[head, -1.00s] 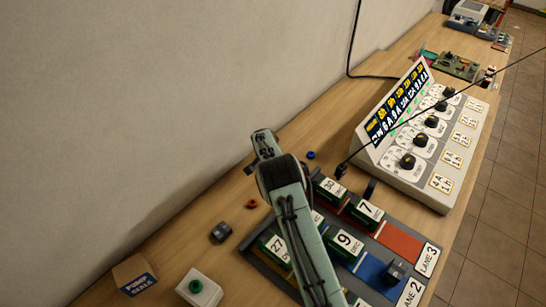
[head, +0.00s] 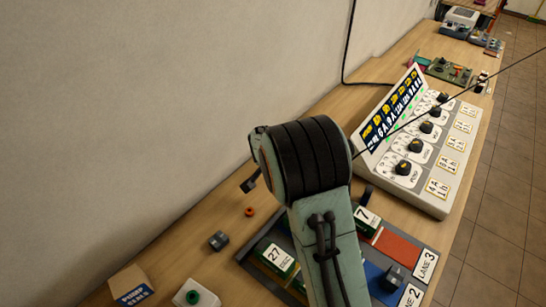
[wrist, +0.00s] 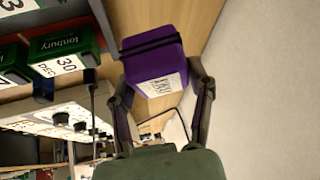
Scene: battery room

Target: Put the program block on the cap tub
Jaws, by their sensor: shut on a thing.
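My gripper (wrist: 160,78) is shut on a purple block (wrist: 155,62) with a black band and a white label. The label's print is too small to read, and this is probably the program block. The block is held above the bench in the wrist view, one finger on each side. I cannot make out the cap tub for certain in either view.
A tray (head: 257,272) with green numbered batteries (head: 276,258) lies under my arm. A sloped control panel (head: 415,165) stands at right.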

